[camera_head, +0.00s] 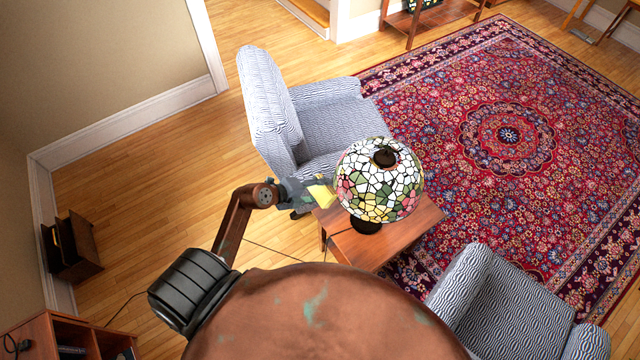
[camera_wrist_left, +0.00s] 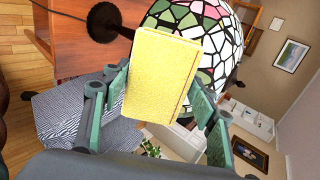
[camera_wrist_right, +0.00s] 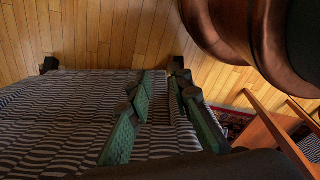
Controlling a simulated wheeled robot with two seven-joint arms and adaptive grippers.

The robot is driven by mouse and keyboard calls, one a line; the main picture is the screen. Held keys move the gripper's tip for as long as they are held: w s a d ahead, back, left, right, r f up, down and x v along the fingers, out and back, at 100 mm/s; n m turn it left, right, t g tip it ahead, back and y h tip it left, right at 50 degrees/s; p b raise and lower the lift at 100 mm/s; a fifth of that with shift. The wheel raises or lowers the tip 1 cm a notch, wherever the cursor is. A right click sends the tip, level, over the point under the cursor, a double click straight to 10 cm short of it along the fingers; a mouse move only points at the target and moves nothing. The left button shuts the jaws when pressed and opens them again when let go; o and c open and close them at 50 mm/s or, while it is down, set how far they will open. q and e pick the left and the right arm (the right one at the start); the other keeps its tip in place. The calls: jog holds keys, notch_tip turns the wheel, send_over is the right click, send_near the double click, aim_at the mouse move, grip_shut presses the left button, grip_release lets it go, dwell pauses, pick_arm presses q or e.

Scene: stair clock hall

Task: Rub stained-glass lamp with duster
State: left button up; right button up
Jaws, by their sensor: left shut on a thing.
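The stained-glass lamp (camera_head: 372,185) has a domed shade of white, green, pink and yellow pieces and a dark base. It stands upright on a small wooden table. My left gripper (camera_head: 312,192) is just left of the shade, shut on a yellow block-shaped duster (camera_head: 322,194). In the left wrist view the duster (camera_wrist_left: 162,75) sits between the green fingers and covers part of the lamp shade (camera_wrist_left: 222,50). I cannot tell whether the duster touches the shade. My right gripper (camera_wrist_right: 163,85) shows only in its own wrist view, open and empty, by striped fabric.
The wooden table (camera_head: 410,228) is small, with an armchair (camera_head: 325,115) behind it and another armchair (camera_head: 510,310) at the front right. A patterned red rug (camera_head: 508,135) covers the right floor. Wood floor (camera_head: 165,165) lies open at left. A cord trails left.

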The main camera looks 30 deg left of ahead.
pick_arm(q)
jog(key=shift+a+f, duration=0.1)
jog(key=shift+a, duration=0.05)
jog(key=shift+w+f+b, duration=0.2)
jog(key=shift+w+b, duration=0.05)
jog(key=shift+b, duration=0.05)
jog(key=b+x, duration=0.3)
jog(key=x, duration=0.2)
jog(key=shift+w+f+b, duration=0.1)
jog(key=shift+w+b, duration=0.05)
jog(key=shift+b, duration=0.2)
jog(key=shift+x, duration=1.05)
dwell(0.4)
